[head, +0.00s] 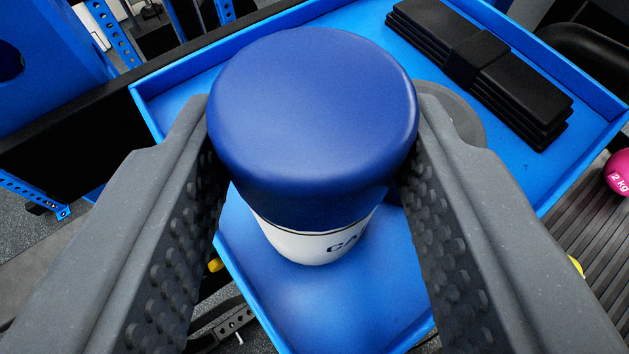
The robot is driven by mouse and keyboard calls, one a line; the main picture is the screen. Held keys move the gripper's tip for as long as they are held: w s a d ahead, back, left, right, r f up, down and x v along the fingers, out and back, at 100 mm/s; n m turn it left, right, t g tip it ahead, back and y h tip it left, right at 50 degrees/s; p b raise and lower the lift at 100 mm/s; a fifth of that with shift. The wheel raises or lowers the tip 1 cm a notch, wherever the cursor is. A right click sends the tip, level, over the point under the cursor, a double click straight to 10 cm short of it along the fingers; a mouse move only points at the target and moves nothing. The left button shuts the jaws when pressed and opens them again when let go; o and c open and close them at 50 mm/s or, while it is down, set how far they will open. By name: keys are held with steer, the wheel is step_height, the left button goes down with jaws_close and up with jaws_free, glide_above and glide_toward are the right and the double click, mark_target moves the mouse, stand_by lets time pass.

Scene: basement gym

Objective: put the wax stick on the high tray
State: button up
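The wax stick is a short cylinder with a large dark blue cap (313,110) and a white lower body (300,243) with dark letters, partly cut off from view. My gripper (315,125) has one grey studded finger on each side of the cap, both touching it. The stick is over a bright blue tray (265,290) with raised edges. I cannot tell whether its base touches the tray floor. Whether this is the high tray is not clear from this view.
A stack of flat black pieces with a band (480,65) lies at the tray's far right. A grey round thing (457,112) sits on the tray behind the right finger. A pink 2 kg weight (619,172) is at the right edge. A blue perforated post (112,32) stands upper left.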

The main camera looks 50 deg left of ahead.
steer(key=shift+f, duration=0.35)
steer(key=o, duration=1)
steer(key=shift+r, duration=0.1)
steer(key=shift+r, duration=0.1)
steer(key=b+v, duration=0.1)
steer(key=v, duration=1.1)
